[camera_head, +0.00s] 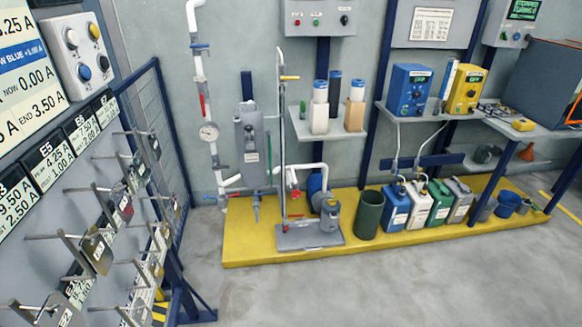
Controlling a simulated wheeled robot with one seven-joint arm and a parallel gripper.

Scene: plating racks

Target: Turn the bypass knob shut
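No label reading bypass is legible, so I cannot tell which handle is the bypass knob. On the pipework at the back wall, a blue handle (200,45) sits high on the left white pipe, and a yellow handle (289,77) sits on the thin vertical pipe. A red handle (294,194) sits lower, near the pump (329,212). A panel (80,50) at the upper left carries round knobs, including a blue knob (84,72). My gripper is not in view.
A rack of hooks with hanging tags (98,250) fills the left foreground. A yellow platform (260,250) along the wall holds the pump, a green bin (369,215) and several jugs. Blue and yellow dosing units (409,90) stand on a shelf. The grey floor (380,285) in front is clear.

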